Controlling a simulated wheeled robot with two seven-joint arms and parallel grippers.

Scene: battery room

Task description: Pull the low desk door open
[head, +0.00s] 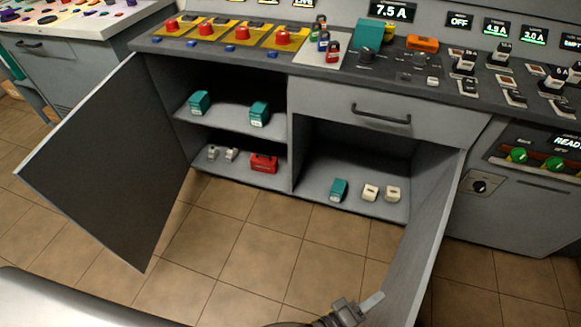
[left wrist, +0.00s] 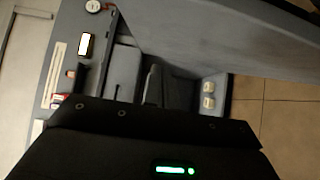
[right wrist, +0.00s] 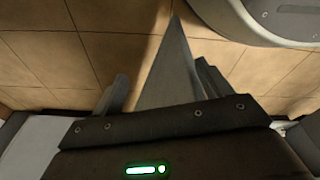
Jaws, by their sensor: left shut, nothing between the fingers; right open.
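The desk's low right door (head: 432,235) stands swung out into the room, its inner face toward the open compartment. The low left door (head: 105,165) also stands wide open, showing its dark inner face. My left gripper (head: 371,302) is shut and empty, low in the head view, close to the inner side of the right door; I cannot tell whether it touches. In the left wrist view, the right door (left wrist: 225,40) spans the top right. My right gripper (right wrist: 161,75) is open, with a grey pointed panel (right wrist: 170,72), seemingly a door, between its fingers. It is out of the head view.
The open compartments hold teal boxes (head: 259,113), a red box (head: 264,163) and cream blocks (head: 370,192). A closed drawer (head: 335,103) with a dark handle sits above the right compartment. The tiled floor (head: 250,250) between the doors is clear.

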